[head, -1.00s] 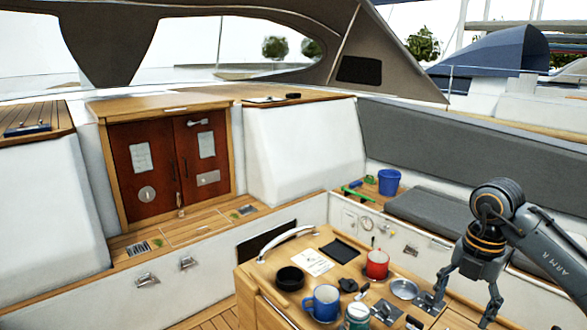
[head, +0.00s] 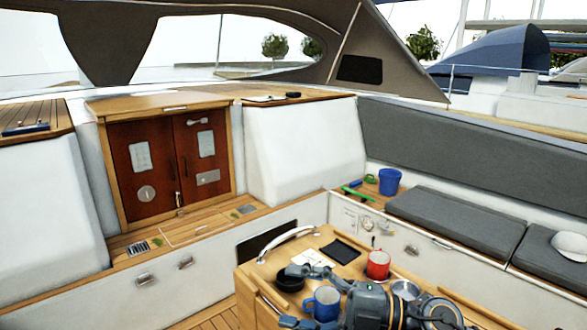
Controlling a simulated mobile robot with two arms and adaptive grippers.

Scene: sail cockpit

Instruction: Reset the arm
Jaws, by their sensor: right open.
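My right gripper (head: 298,296) is over the wooden cockpit table (head: 262,283) in the lower middle of the head view. It points left and is open, with its fingers spread to the far and near sides of a blue mug (head: 323,302) in the picture. I cannot tell its height above the table or whether it touches the mug. No held object shows. My right arm hides the near right part of the table. My left gripper is not in view.
A black bowl (head: 287,283), a red mug (head: 378,264), a dark pad (head: 345,249) and a metal dish (head: 405,290) are on the table around my gripper. A curved white rail (head: 288,240) stands at its far left edge. A blue bucket (head: 389,181) stands behind, beside grey cushions (head: 455,218).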

